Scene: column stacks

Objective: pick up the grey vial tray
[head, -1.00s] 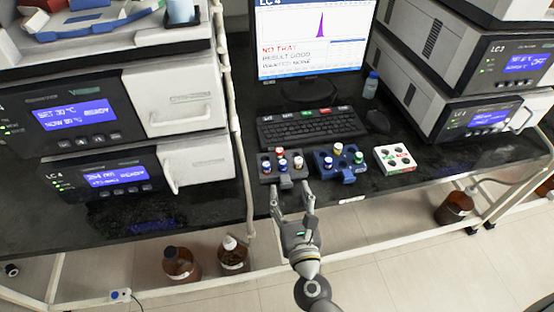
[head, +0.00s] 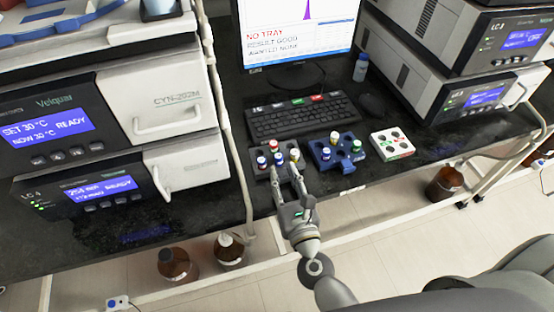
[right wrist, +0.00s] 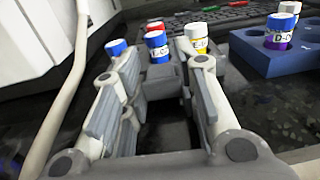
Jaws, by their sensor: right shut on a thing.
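The grey vial tray (head: 259,174) sits on the black bench in front of the keyboard. My left gripper is not in view.
A blue vial rack (head: 338,163) stands close on the right, with a white rack (head: 376,147) beyond it. The keyboard (head: 302,116) lies behind. LC instruments (head: 75,190) stand at the left, beside a pale hose (head: 236,150). Brown bottles (head: 173,262) stand below the bench.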

